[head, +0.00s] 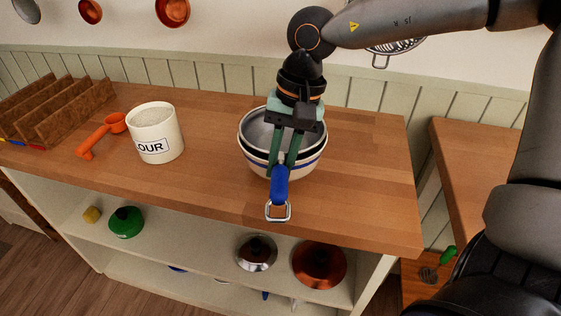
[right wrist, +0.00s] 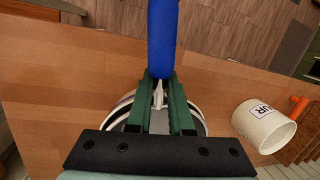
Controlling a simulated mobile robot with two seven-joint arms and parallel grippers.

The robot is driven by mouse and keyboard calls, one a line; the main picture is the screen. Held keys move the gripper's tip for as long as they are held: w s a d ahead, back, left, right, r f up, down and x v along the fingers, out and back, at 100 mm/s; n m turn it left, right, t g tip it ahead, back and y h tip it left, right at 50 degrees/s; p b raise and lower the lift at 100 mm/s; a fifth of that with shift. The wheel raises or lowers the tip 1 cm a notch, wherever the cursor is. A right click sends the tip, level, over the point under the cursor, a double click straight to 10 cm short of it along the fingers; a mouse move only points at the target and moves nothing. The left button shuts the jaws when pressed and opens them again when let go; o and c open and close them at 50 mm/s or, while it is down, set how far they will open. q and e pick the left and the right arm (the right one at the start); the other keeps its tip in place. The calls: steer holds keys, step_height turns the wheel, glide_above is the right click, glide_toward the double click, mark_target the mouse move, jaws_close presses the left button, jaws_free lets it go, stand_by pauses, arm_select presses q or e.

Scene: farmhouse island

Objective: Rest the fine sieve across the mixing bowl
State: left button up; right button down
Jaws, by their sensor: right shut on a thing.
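The fine sieve has a blue handle (head: 280,186) with a metal loop at its end. My right gripper (head: 282,170) is shut on the sieve near the handle's inner end; the handle also shows in the right wrist view (right wrist: 162,38). The handle points over the counter's front edge. The sieve's grey basin (head: 256,131) appears over the mixing bowl's opening, partly hidden by my gripper. The mixing bowl (head: 254,164), cream with a blue band, stands upright on the counter. I cannot tell whether the sieve touches its rim. My left gripper is out of view.
A flour canister (head: 154,133) stands left of the bowl, with an orange scoop (head: 101,136) beside it. A wooden divided rack (head: 75,112) is at the far left. The counter (head: 375,170) is clear to the bowl's right. Lidded pots sit on the shelf below.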

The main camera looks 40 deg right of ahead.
steer(key=c, duration=0.7)
jaws_free()
steer(key=shift+c, duration=0.2)
steer(key=shift+o, duration=0.3)
steer(key=o, duration=0.5)
